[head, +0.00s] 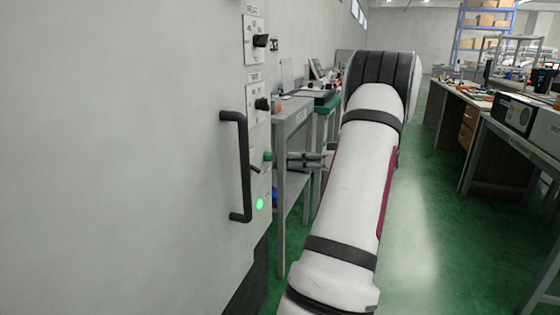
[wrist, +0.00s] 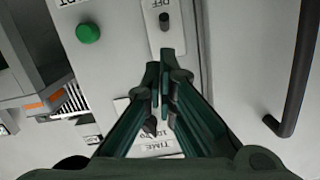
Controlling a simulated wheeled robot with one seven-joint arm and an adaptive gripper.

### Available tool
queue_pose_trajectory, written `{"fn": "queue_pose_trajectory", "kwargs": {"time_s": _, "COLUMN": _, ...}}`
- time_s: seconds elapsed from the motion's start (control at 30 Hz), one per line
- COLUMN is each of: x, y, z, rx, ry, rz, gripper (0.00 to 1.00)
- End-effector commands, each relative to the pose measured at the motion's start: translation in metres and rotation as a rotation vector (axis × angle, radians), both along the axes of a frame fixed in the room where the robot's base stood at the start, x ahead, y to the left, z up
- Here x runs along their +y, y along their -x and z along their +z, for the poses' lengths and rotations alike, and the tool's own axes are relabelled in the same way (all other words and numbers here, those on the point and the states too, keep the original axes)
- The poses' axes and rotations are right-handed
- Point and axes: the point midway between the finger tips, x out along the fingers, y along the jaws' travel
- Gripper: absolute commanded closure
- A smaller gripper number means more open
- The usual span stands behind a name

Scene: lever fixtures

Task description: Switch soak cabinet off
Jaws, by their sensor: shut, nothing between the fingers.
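The soak cabinet (head: 130,150) is the large pale wall of metal on the left in the head view. Its panel has a small dark lever (head: 254,169), also seen in the wrist view (wrist: 165,20) on a white plate beside an OFF label. A lit green lamp (head: 260,203) sits below the lever. My gripper (head: 291,160) is beside the panel, partly hidden by my arm. In the wrist view its dark green fingers (wrist: 165,72) are shut and empty, with the lever beyond the tips. I cannot tell whether they touch it.
A black handle (head: 241,165) stands out left of the lever. A green button (head: 267,156) and black knobs (head: 262,104) (head: 261,40) share the panel side. A grey table (head: 295,108) stands just beyond. The green floor to the right of my arm is open.

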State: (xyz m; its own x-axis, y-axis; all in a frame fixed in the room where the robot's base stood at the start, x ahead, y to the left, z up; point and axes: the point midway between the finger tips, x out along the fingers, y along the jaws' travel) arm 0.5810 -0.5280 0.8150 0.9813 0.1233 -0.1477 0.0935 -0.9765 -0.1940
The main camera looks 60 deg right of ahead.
Motion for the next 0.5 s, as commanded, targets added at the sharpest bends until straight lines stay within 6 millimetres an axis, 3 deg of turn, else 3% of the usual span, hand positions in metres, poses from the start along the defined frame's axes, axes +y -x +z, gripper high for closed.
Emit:
{"fn": "queue_pose_trajectory", "kwargs": {"time_s": 0.2, "x": -0.004, "y": 0.029, "z": 0.004, "rx": -0.001, "ry": 0.000, "rz": 0.000, "gripper": 1.00}}
{"fn": "queue_pose_trajectory", "kwargs": {"time_s": 0.5, "x": -0.005, "y": 0.036, "z": 0.005, "rx": 0.000, "ry": 0.000, "rz": 0.002, "gripper": 1.00}}
